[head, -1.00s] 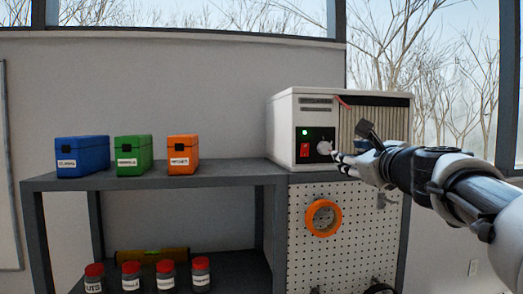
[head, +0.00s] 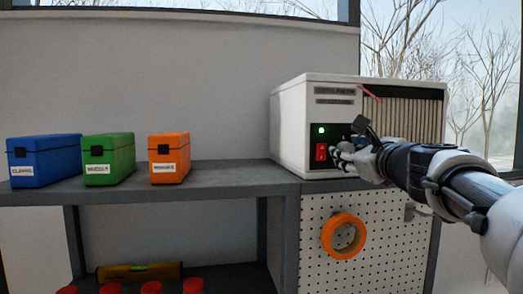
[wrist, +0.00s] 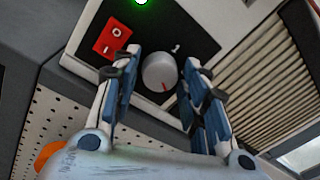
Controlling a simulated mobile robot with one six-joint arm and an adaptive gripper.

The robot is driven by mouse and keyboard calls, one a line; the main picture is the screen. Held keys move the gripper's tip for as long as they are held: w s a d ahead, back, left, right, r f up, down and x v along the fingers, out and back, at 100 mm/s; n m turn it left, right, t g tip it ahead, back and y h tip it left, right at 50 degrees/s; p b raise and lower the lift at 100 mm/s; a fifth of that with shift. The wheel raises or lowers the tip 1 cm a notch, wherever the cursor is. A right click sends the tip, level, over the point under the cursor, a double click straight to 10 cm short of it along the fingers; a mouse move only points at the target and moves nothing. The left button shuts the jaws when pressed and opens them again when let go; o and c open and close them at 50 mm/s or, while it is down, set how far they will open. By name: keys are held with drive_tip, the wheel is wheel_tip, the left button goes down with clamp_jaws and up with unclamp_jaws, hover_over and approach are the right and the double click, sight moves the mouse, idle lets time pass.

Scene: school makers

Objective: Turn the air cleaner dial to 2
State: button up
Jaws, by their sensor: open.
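The air cleaner (head: 292,125) is a white box with a pleated filter face, standing on the right end of the grey shelf. Its black panel holds a lit green light (head: 321,130), a red switch (head: 321,152) and the dial. In the wrist view the dial (wrist: 158,72) is a round grey knob with a red mark toward its lower edge; a "1" shows up and right of it. My gripper (wrist: 160,75) is open, with its fingers on either side of the dial; contact cannot be told. In the head view my gripper (head: 337,150) hides the dial.
Blue (head: 44,161), green (head: 108,160) and orange (head: 169,158) cases stand on the shelf top to the left. An orange tape ring (head: 329,250) hangs on the pegboard (head: 385,260) below. Several red-lidded jars and a yellow level (head: 138,272) sit lower.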

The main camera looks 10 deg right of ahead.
drive_tip(key=c, duration=0.8)
drive_tip(key=shift+f+n+b, duration=0.15)
drive_tip(key=shift+n+b, duration=0.25)
drive_tip(key=shift+b, duration=0.05)
drive_tip(key=shift+n+t+y+b, duration=0.3)
drive_tip(key=shift+n+b, duration=4.85)
drive_tip(key=shift+n, duration=0.55)
drive_tip(key=o, duration=0.8)
